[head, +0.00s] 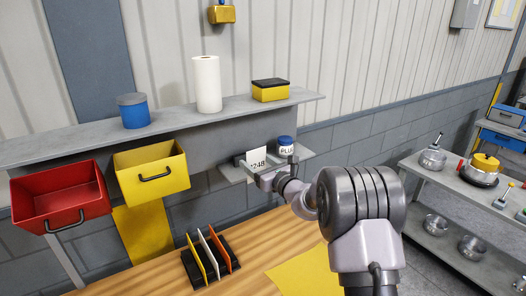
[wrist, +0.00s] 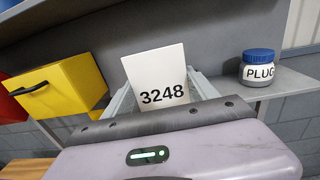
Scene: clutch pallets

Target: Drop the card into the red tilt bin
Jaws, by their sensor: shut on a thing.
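The card (wrist: 158,75) is white with the black number 3248. My gripper (head: 257,168) is shut on it and holds it upright, near the small grey shelf; the card also shows in the head view (head: 257,157). The gripper's fingers (wrist: 160,97) are partly hidden behind the card in the wrist view. The red tilt bin (head: 62,198) hangs at the far left below the long shelf, with its open top facing up and a dark handle in front. It is well left of my gripper. Its edge just shows at the left of the wrist view (wrist: 10,108).
A yellow tilt bin (head: 152,172) hangs between the red bin and my gripper. A blue-lidded PLUG jar (head: 286,146) stands on the small shelf beside the card. A rack with coloured dividers (head: 211,258) stands on the wooden bench below. The long shelf (head: 180,118) runs above the bins.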

